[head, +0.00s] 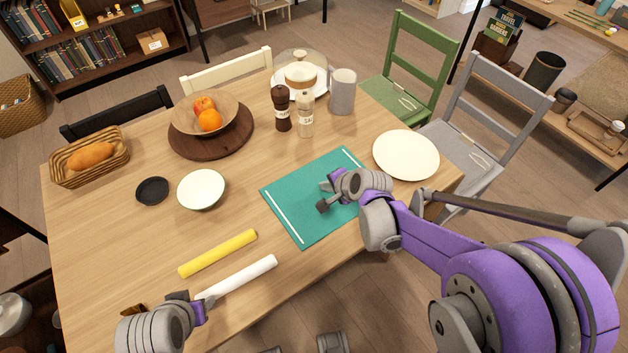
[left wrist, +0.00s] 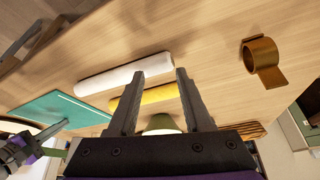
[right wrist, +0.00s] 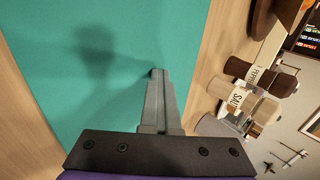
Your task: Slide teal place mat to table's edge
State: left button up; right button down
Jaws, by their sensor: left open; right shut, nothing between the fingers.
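The teal place mat (head: 303,208) lies flat on the wooden table, with a white stripe along its left and far right sides. Its near right corner reaches close to the table's front edge, partly hidden by my right arm. My right gripper (head: 324,197) is shut and empty, low over the middle of the mat. In the right wrist view its fingers (right wrist: 156,75) point at the teal surface (right wrist: 85,60); whether they touch it I cannot tell. My left gripper (left wrist: 157,85) is open and empty near the table's front left, beside the white roll (left wrist: 125,72).
A yellow roll (head: 218,253) and white roll (head: 238,278) lie left of the mat. A cream plate (head: 405,154) sits to its right. Pepper and salt mills (head: 305,115) and a grey cup (head: 342,92) stand behind. A white bowl (head: 201,189) is left.

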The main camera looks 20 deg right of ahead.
aim_at(337, 205)
jog(key=shift+s+f, duration=0.1)
jog(key=shift+s, duration=0.2)
pick_arm(q)
jog(key=shift+r, duration=0.1)
pick_arm(e)
jog(key=shift+s+d, duration=0.3)
jog(key=shift+s, duration=0.4)
jog(key=shift+s+d, duration=0.25)
jog(key=shift+s, duration=0.5)
jog(key=shift+s+d, duration=0.3)
jog(key=shift+s, duration=0.4)
pick_arm(q)
jog(key=shift+r, duration=0.1)
jog(key=shift+w+r+p, duration=0.25)
jog(key=shift+r+p, duration=1.15)
jog(key=shift+p, duration=0.05)
jog(key=shift+w+r+p, duration=0.2)
jog(key=shift+r+p, duration=1.2)
jog(key=shift+p, duration=0.05)
pick_arm(e)
jog(key=shift+w+r, duration=0.15)
jog(key=shift+r, duration=3.4)
